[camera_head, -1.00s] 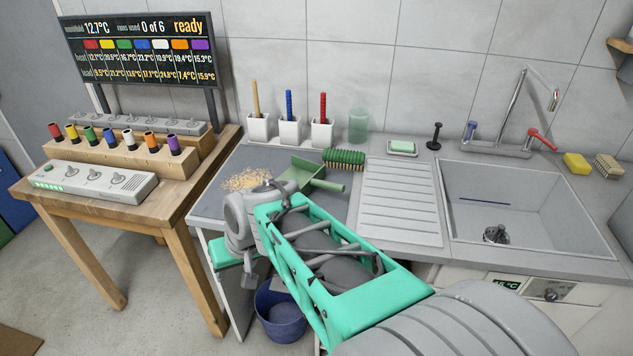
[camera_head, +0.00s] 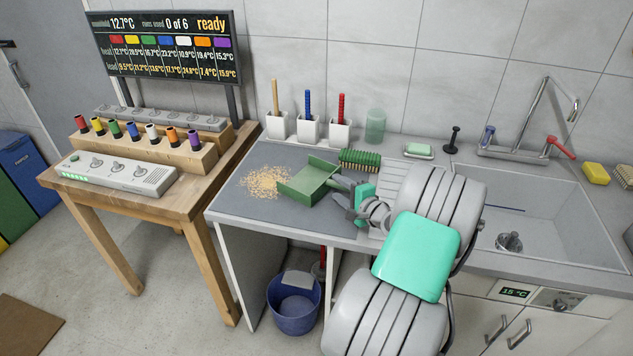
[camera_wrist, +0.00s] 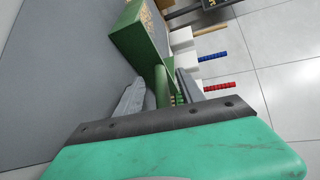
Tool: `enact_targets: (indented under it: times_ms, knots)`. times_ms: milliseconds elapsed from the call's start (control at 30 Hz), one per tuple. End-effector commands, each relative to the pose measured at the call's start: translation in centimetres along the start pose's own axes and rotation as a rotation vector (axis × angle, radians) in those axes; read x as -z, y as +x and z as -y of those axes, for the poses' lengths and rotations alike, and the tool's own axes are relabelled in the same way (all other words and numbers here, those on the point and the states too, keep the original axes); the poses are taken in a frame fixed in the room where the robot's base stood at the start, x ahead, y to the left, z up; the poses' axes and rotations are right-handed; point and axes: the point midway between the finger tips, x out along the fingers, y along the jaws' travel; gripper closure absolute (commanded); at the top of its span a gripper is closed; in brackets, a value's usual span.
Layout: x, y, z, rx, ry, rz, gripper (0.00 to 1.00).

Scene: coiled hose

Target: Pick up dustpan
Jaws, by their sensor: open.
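The green dustpan (camera_head: 308,180) lies on the dark grey counter top, its open side toward a pile of tan crumbs (camera_head: 265,182). Its handle points right, toward my gripper (camera_head: 348,192). In the wrist view the dustpan (camera_wrist: 141,40) is at the top, and its handle (camera_wrist: 161,86) runs down between the two fingers of my gripper (camera_wrist: 163,92). The fingers are open, one on each side of the handle. I cannot tell whether either touches it. In the head view my gripper and wrist hide part of the handle.
A green brush (camera_head: 360,159) lies just behind the dustpan. White holders (camera_head: 308,128) with coloured handles stand along the wall. The ribbed drainboard (camera_head: 398,172) and sink (camera_head: 550,215) are to the right. A blue bucket (camera_head: 294,308) stands on the floor below.

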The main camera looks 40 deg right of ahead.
Motion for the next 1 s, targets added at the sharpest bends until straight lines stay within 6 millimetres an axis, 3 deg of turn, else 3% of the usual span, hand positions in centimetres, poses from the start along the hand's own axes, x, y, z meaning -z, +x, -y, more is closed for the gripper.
enact_targets:
  times_ms: [133, 367, 900, 1000]
  knots:
    - [-0.1, 2.4, 0.1, -0.001, -0.002, 0.003, 0.55]
    - [0.0, 2.7, 0.0, -0.001, -0.003, 0.001, 0.55]
    - [-0.1, 2.7, 0.0, -0.002, -0.003, 0.001, 0.98]
    - [-0.1, 2.7, 0.0, -0.002, -0.003, 0.001, 1.0]
